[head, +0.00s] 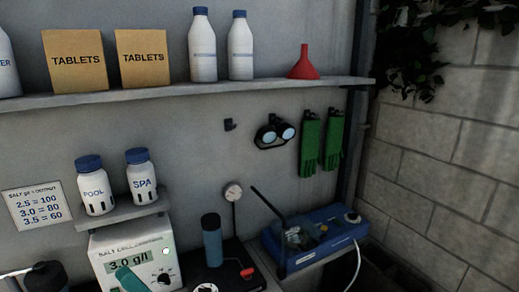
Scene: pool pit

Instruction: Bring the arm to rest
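My arm and gripper cannot be made out in the head view. The salt cell controller (118,254), a white box reading 3.0 g/l with a black dial, stands at the lower left. A teal object (134,279) overlaps its lower front, cut by the bottom edge. A dark rounded object (45,277) at the bottom left corner is also cut off, and I cannot tell what it is.
POOL (94,186) and SPA (142,176) bottles stand on a small ledge. An upper shelf (200,92) holds tablet boxes, bottles and a red funnel (304,63). Goggles (275,132) and green gloves (320,142) hang below. A blue device (320,238) sits lower right, near a block wall (440,170).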

